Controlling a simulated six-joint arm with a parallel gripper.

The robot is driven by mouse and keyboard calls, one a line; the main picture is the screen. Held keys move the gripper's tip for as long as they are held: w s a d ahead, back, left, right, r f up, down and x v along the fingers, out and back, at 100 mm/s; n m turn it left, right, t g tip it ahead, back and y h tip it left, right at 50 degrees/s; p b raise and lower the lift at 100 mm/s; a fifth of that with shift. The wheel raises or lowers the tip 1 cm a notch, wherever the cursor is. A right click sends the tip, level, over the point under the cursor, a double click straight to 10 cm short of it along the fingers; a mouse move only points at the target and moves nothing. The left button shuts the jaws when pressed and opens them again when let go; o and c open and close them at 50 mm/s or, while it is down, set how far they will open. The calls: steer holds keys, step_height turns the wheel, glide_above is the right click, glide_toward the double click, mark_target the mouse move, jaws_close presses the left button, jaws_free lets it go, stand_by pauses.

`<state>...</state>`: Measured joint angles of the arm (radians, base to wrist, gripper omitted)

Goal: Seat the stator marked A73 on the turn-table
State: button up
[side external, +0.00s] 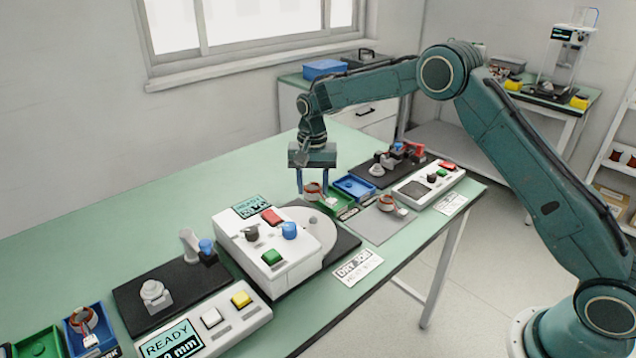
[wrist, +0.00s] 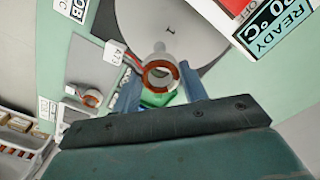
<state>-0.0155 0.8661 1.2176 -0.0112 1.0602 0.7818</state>
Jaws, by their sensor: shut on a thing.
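My gripper (side external: 313,191) is shut on a stator (side external: 312,187) with a copper-red winding ring and a pale body. In the wrist view the stator (wrist: 160,74) sits between the two blue fingers (wrist: 161,88), and a white tag (wrist: 116,52) reading A73 is beside it. The turn-table (side external: 318,240) is a pale round disc on a dark base, partly hidden by its white control box. In the wrist view the disc (wrist: 180,22) lies just past the held stator, with a small dark mark on it. The stator appears above the bench, near the disc's far edge.
The white control box (side external: 268,258) with coloured knobs and a READY display borders the disc. Another stator (side external: 387,202) rests on a grey mat (side external: 376,227). Another station (side external: 160,300) stands at left.

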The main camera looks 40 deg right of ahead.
steer(key=shift+f, duration=0.25)
glide_above(313, 217)
steer(key=shift+f, duration=2.15)
steer(key=shift+f, duration=1.4)
steer(key=o, duration=1.1)
steer(key=shift+r, duration=0.1)
